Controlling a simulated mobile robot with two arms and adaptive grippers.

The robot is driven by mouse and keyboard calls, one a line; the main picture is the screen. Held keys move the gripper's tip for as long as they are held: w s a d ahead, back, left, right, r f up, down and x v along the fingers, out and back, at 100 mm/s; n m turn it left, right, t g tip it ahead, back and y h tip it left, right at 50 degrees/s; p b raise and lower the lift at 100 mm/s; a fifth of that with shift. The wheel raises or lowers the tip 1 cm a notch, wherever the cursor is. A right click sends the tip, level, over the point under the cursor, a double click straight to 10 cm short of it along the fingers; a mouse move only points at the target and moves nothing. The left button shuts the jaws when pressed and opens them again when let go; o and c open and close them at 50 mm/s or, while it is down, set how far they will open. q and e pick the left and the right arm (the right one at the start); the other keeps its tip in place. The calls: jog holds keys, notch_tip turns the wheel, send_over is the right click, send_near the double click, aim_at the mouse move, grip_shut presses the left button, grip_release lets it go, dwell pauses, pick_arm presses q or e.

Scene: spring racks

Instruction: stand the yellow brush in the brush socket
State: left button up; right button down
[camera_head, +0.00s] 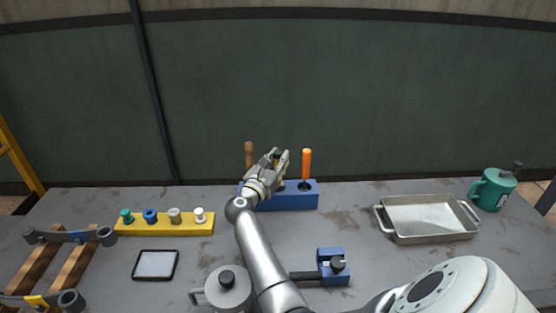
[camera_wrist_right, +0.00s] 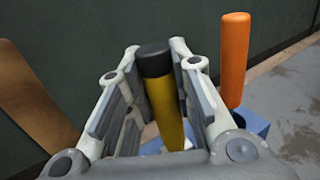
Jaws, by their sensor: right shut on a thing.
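The yellow brush (camera_wrist_right: 165,100) has a dark cap at its top end and sits between the fingers of my right gripper (camera_wrist_right: 160,75). The right gripper (camera_head: 276,160) is shut on it above the blue socket block (camera_head: 290,201) at the back of the table. The brush looks roughly upright. Its lower end is hidden by the gripper, so I cannot tell whether it is in a socket. In the head view my gripper largely covers the brush. My left gripper is not in view.
An orange handle (camera_head: 306,163) stands in the block right of my gripper, and a brown handle (camera_head: 248,155) stands left. A yellow rack (camera_head: 165,228) with knobs is left. A metal tray (camera_head: 432,239) and green can (camera_head: 492,190) are right. A blue fixture (camera_head: 333,268) is in front.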

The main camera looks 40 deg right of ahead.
jog(key=shift+f, duration=0.15)
jog(key=c, duration=1.2)
grip_release()
